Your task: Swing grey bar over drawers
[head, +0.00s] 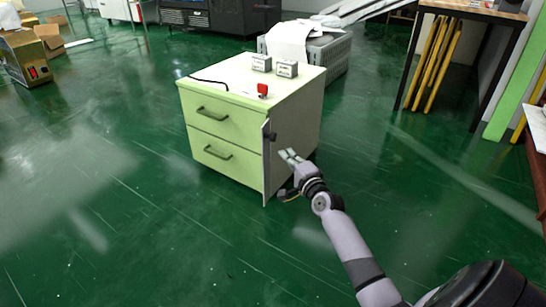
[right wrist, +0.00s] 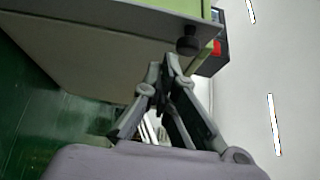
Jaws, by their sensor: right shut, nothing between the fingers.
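A pale green cabinet (head: 300,115) stands on the floor with two drawers (head: 222,118) facing left-front, both shut. The upright grey bar (head: 267,175) is at the cabinet's right front corner, seen narrow, and does not lie across the drawer fronts. A dark knob (head: 271,136) is near its upper part; a dark knob (right wrist: 188,43) also shows in the right wrist view. My right gripper (head: 290,156) is shut and empty, just right of the bar. In the right wrist view its fingers (right wrist: 165,65) meet below the knob; I cannot tell whether they touch anything. My left gripper is not in view.
A red-topped item (head: 262,90), two small boxes (head: 287,69) and a black cable (head: 208,81) are on the cabinet top. A grey crate (head: 325,55) stands behind it. Green floor (head: 120,220) is clear in front and left; a table (head: 480,12) is back right.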

